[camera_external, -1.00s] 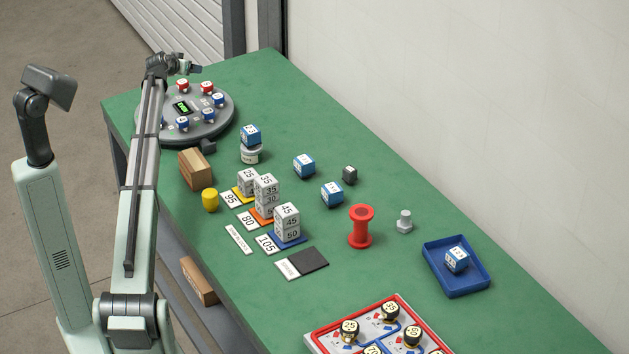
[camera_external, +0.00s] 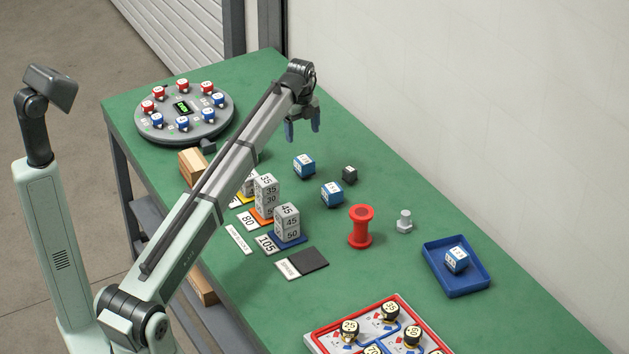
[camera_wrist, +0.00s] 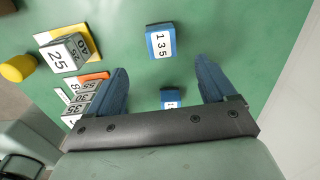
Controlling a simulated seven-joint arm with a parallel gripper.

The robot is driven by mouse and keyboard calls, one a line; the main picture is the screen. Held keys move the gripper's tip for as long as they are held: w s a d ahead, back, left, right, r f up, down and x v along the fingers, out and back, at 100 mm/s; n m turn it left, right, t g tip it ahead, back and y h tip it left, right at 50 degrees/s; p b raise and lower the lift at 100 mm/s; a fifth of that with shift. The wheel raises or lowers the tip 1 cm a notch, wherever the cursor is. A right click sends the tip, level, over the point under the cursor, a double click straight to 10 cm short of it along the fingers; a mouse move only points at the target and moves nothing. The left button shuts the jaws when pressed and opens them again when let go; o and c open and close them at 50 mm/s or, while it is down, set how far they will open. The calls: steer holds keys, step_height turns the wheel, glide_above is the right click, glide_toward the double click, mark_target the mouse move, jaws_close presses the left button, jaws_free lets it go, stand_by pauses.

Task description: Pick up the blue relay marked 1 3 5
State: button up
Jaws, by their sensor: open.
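The blue relay marked 1 3 5 (camera_wrist: 161,42) has a white top and stands on the green table, ahead of and between my fingertips in the wrist view. By the layout it is the farther of two blue relays (camera_external: 304,166) in the external view, where its marking is too small to read. My gripper (camera_external: 303,132) is open, pointing down above and slightly behind it. In the wrist view both blue fingers of my gripper (camera_wrist: 160,70) are spread with nothing between their tips. A second blue relay (camera_external: 332,194) stands close by; in the wrist view my gripper's palm partly hides it (camera_wrist: 171,98).
Stacked number blocks (camera_external: 287,220) stand left of the relays. A small dark block (camera_external: 350,175), a red spool (camera_external: 361,227) and a grey bolt (camera_external: 404,221) stand to the right. A blue tray (camera_external: 455,286) holds another relay. A round turntable (camera_external: 186,132) is at the back.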

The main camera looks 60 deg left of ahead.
mark_target(305, 160)
steer(key=f, duration=0.8)
steer(key=shift+d+f, duration=0.2)
steer(key=shift+d, duration=0.2)
steer(key=shift+w+a+f, duration=0.1)
steer(key=shift+f, duration=1.25)
steer(key=shift+w+a+f, duration=0.1)
steer(key=shift+f, duration=1.25)
steer(key=c, duration=1.1)
